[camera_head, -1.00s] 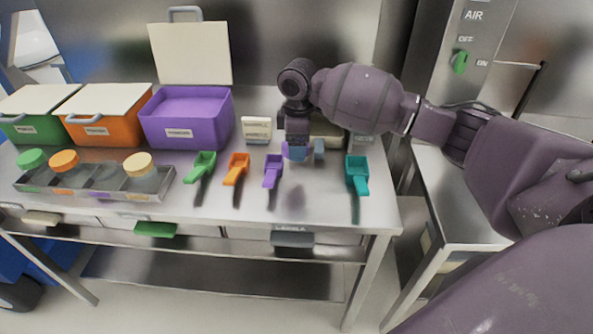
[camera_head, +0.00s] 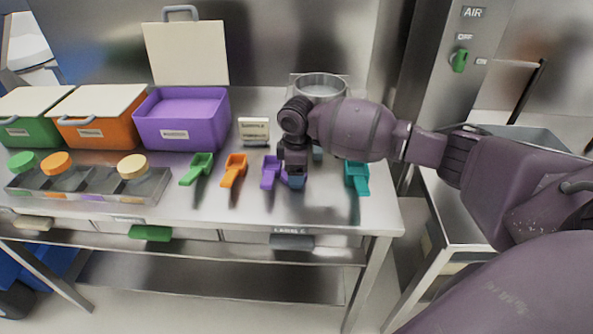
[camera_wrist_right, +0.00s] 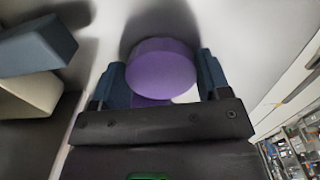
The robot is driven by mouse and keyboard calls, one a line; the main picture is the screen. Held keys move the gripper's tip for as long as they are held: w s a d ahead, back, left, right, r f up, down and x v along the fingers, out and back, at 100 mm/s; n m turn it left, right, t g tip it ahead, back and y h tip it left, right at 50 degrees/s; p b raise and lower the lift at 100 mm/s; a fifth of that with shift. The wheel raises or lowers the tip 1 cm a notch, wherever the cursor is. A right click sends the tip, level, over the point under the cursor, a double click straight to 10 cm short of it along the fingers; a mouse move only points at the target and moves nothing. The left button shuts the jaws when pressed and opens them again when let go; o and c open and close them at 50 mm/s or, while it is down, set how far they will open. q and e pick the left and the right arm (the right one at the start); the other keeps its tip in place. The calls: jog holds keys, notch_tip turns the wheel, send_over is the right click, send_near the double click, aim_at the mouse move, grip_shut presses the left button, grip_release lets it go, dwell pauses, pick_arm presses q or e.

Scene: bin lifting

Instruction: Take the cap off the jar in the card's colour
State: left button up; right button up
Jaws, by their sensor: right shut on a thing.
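My right gripper (camera_head: 295,182) is over the front middle of the table, by the purple scoop (camera_head: 270,172). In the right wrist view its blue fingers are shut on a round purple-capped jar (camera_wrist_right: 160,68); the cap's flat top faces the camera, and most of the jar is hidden. In the tray (camera_head: 72,197) at left stand jars with a green cap (camera_head: 22,161), an orange cap (camera_head: 56,163) and a cream cap (camera_head: 133,165); one slot between orange and cream is empty. A small white sign card (camera_head: 254,130) stands behind the scoops; its lettering is unreadable. My left gripper is out of view.
Green (camera_head: 30,122), orange (camera_head: 95,130) and open purple (camera_head: 183,115) bins stand at back left. Green (camera_head: 197,168), orange (camera_head: 234,169) and teal (camera_head: 357,175) scoops lie along the table. A metal pot (camera_head: 321,88) and blue-grey block (camera_head: 318,152) are behind my gripper.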

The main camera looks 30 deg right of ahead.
jog(key=shift+f, duration=0.1)
jog(key=o, duration=0.8)
jog(key=shift+c, duration=0.2)
jog(key=shift+o, duration=1.1)
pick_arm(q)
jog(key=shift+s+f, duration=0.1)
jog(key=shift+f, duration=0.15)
pick_arm(e)
jog(key=shift+o, duration=0.2)
pick_arm(q)
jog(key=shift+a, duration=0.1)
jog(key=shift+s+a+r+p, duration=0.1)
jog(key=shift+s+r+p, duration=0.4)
jog(key=shift+p, duration=0.55)
pick_arm(e)
notch_tip(320, 180, up, 12)
